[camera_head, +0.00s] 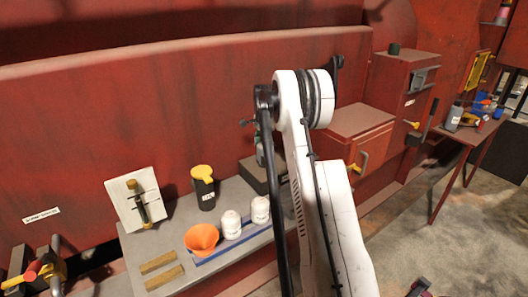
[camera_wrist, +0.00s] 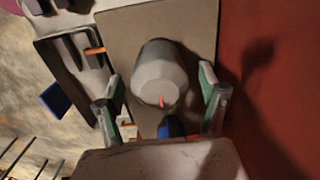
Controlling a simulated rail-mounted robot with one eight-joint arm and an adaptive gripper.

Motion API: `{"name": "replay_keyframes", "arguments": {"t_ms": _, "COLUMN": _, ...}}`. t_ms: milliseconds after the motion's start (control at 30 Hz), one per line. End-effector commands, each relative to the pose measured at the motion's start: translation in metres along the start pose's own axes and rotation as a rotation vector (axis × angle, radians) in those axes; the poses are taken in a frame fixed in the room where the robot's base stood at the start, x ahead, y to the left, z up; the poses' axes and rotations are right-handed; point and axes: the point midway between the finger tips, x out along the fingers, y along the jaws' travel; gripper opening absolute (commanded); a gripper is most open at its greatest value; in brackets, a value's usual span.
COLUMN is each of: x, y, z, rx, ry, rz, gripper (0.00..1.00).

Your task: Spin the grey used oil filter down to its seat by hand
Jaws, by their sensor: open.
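The grey oil filter (camera_wrist: 160,75) is a rounded cylinder in the middle of the wrist view, with a small orange mark at its lower edge. My gripper (camera_wrist: 161,92) is open, with one green-padded finger on each side of the filter. A gap shows between the right finger and the filter; the left finger is very close to it, and I cannot tell whether they touch. The filter's seat is hidden behind its body. In the head view my white arm blocks the middle, and I cannot make out the filter there.
In the head view a grey bench (camera_head: 135,245) carries an orange funnel (camera_head: 202,239), two white canisters (camera_head: 231,224), a black jug with yellow lid (camera_head: 203,188) and wooden blocks (camera_head: 163,277). A red cabinet (camera_head: 355,135) stands right of my arm. The red wall (camera_wrist: 275,90) is close at right in the wrist view.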

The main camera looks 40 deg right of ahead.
Motion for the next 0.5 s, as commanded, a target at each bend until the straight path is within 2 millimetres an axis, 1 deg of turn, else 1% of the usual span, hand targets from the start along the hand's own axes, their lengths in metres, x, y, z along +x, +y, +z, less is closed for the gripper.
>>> {"name": "replay_keyframes", "arguments": {"t_ms": 33, "x": -0.01, "y": 0.0, "z": 0.0, "rx": 0.0, "ry": 0.0, "rz": 0.0, "gripper": 0.73}}
{"name": "replay_keyframes", "arguments": {"t_ms": 300, "x": -0.064, "y": 0.0, "z": 0.0, "rx": 0.0, "ry": 0.0, "rz": 0.0, "gripper": 0.73}}
{"name": "replay_keyframes", "arguments": {"t_ms": 400, "x": -0.079, "y": 0.0, "z": 0.0, "rx": 0.0, "ry": 0.0, "rz": 0.0, "gripper": 0.73}}
{"name": "replay_keyframes", "arguments": {"t_ms": 500, "x": -0.09, "y": 0.0, "z": 0.0, "rx": 0.0, "ry": 0.0, "rz": 0.0, "gripper": 0.73}}
